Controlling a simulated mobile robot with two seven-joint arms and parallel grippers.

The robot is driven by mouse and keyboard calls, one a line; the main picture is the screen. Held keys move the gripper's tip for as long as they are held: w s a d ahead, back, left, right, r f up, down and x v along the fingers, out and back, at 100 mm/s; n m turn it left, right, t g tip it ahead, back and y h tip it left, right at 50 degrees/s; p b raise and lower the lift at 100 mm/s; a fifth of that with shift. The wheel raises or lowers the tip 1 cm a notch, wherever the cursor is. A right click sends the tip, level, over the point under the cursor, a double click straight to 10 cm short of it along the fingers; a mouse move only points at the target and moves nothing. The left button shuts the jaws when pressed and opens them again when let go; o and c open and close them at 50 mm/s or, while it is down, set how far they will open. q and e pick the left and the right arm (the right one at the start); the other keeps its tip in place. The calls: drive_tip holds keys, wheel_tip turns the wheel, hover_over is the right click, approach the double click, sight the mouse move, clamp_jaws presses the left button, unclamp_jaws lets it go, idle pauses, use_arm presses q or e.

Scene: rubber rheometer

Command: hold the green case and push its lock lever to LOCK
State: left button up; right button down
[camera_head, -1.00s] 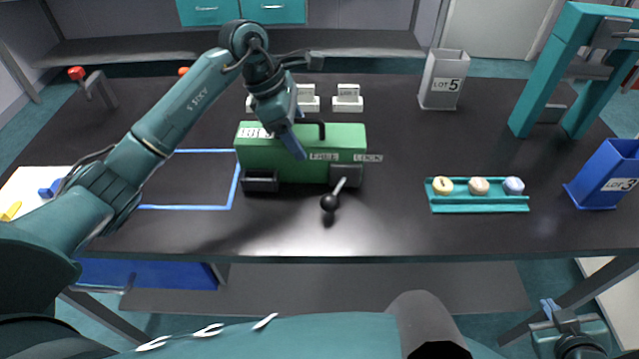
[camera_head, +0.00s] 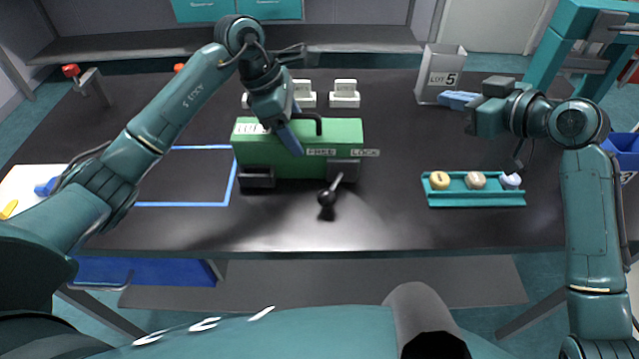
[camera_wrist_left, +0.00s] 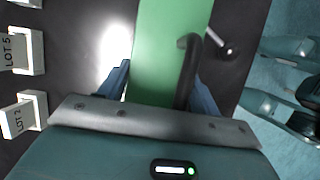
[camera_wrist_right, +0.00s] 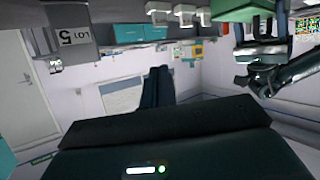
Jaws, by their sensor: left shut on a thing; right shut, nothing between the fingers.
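The green case (camera_head: 270,158) stands on the dark table, with a black handle on top and FREE and LOCK labels on its front right. My left gripper (camera_head: 291,138) is shut on the case from above. In the left wrist view its fingers (camera_wrist_left: 162,88) lie either side of the green body (camera_wrist_left: 168,45). The lock lever (camera_head: 326,198), a rod with a black ball knob, sticks out in front, tilted down and left, nearer FREE; it also shows in the left wrist view (camera_wrist_left: 230,50). My right gripper (camera_head: 458,99) is shut and empty, right of the case and apart from the lever.
A teal tray (camera_head: 476,201) with three small round pieces lies right of the lever. A grey LOT 5 bin (camera_head: 440,75) stands behind my right gripper. A blue outlined area (camera_head: 185,205) is left of the case. Table in front of the lever is clear.

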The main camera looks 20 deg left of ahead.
drive_tip(key=s+a+f+n+g, duration=0.1)
drive_tip(key=s+a+n+g, duration=0.5)
drive_tip(key=a, duration=0.5)
drive_tip(key=n+g+h, duration=0.2)
drive_tip(key=g, duration=0.1)
hover_over(320, 193)
drive_tip(key=d, duration=0.3)
wheel_tip(320, 193, down, 2)
drive_tip(key=f, duration=0.1)
drive_tip(key=shift+w+a+r, duration=0.1)
drive_tip(key=shift+a+r, duration=0.05)
drive_tip(key=shift+r, duration=0.1)
drive_tip(key=x, duration=1)
drive_tip(key=shift+f, duration=0.2)
drive_tip(key=d, duration=0.3)
drive_tip(key=shift+d+f, duration=0.15)
drive_tip(key=shift+d, duration=0.35)
